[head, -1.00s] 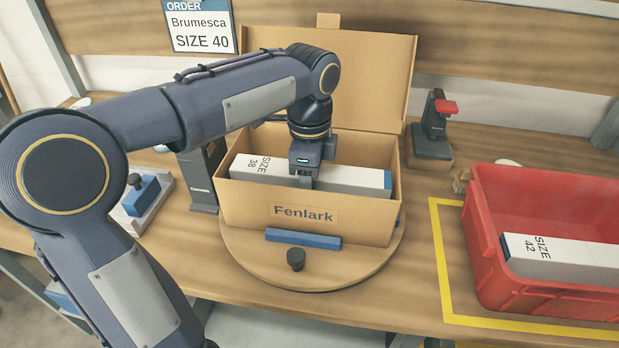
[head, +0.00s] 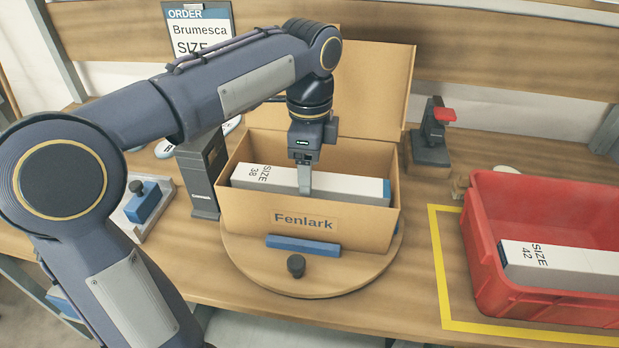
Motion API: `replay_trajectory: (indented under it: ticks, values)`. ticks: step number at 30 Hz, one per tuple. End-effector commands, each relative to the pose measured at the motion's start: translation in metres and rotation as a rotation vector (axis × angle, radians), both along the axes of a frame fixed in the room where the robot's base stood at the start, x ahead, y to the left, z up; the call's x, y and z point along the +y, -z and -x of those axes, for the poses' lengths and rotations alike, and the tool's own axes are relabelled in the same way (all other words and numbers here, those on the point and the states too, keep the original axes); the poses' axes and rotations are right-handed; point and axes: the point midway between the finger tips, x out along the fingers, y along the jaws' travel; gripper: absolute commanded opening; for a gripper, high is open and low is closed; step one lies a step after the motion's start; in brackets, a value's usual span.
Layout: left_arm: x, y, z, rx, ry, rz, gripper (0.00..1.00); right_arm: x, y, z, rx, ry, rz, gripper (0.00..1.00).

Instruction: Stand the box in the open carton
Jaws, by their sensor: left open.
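The open carton (head: 245,210), brown with a "Fenlark" label, stands on a round wooden turntable (head: 340,283) with its lid raised at the back. A long white box (head: 350,186) marked "SIZE 38", with a blue right end, lies lengthwise inside the carton. My left gripper (head: 305,190) points down over the middle of this box, open, its near finger in front of the box's front side; the far finger is hidden. A second white box (head: 570,262) marked "SIZE 42" lies in the red crate (head: 486,255) at the right. My right gripper is not in view.
A blue bar (head: 303,244) and a dark knob (head: 296,265) sit at the turntable's front. A dark post (head: 202,178) stands left of the carton, and a dark stand with a red top (head: 445,114) stands behind right. Yellow tape (head: 440,260) borders the crate. An order sign reads "Brumesca" (head: 200,30).

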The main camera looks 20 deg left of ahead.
Motion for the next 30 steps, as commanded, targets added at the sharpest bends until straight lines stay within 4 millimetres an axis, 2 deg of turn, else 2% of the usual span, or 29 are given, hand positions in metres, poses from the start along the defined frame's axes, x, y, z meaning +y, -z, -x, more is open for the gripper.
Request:
replay_trajectory:
  ticks: [1,3,10,15,30]
  values:
    - [0.000,-0.016,-0.001,-0.003,0.001,0.001,0.67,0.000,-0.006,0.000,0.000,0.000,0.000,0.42]
    - [-0.001,-0.030,-0.001,-0.003,0.001,0.000,0.67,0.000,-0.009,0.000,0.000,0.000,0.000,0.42]
    - [0.000,-0.063,0.000,-0.001,0.001,0.000,0.67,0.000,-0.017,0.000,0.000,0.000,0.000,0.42]
    - [0.000,-0.071,0.000,0.000,0.001,-0.001,0.67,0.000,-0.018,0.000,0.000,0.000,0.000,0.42]
    - [0.000,-0.070,0.000,0.001,0.001,-0.001,0.67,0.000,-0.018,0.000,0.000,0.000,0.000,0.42]
